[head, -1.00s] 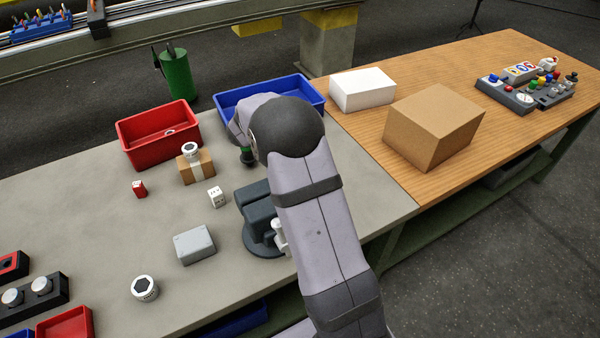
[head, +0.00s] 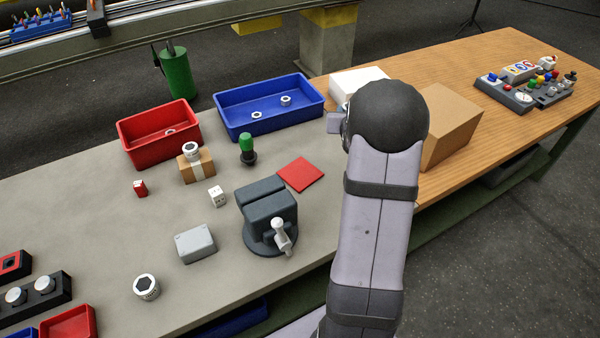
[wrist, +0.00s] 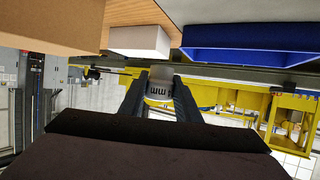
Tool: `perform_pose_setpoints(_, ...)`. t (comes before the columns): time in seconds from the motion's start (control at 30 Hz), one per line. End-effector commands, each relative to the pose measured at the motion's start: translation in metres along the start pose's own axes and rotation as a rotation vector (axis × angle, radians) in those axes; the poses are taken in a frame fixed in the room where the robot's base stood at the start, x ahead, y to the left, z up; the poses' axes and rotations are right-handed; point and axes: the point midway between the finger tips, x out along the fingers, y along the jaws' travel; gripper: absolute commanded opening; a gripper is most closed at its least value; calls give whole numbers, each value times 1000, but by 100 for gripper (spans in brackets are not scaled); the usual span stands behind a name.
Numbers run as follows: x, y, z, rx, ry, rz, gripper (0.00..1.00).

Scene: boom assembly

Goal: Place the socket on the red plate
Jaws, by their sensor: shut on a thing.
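The red plate (head: 300,174) lies flat and bare on the grey table, behind the vise. In the wrist view, my gripper (wrist: 159,98) is shut on a light grey, rounded socket (wrist: 160,85) with dark lettering on its side. In the head view, my gripper and the held socket are hidden behind my arm, which is over the wooden table, right of the plate. Another socket (head: 190,151) sits on a small cardboard box (head: 198,169), and one more socket (head: 146,287) stands at the table's front.
A dark vise (head: 268,215) stands in front of the plate. A green-handled tool (head: 247,147) stands to its left. Blue (head: 235,121) and red (head: 128,147) bins are at the back. A white box (head: 350,80) and cardboard box (head: 455,125) sit on the wooden table.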

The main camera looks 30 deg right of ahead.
Motion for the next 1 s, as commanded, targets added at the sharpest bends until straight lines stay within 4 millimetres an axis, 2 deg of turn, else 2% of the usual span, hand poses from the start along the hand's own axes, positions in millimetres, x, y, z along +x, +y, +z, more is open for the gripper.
perform_pose_setpoints(0.17, -10, -42, 30, -67, -6, -167, 4)
perform_pose_setpoints(0.3, -25, -85, 62, -132, -6, -331, 4)
perform_pose_setpoints(0.4, -36, -109, 77, -169, -3, -415, 4)
perform_pose_setpoints(0.53, -47, -135, 83, -195, 1, -475, 4)
perform_pose_setpoints(1.0, -45, -132, 82, -168, 1, -405, 4)
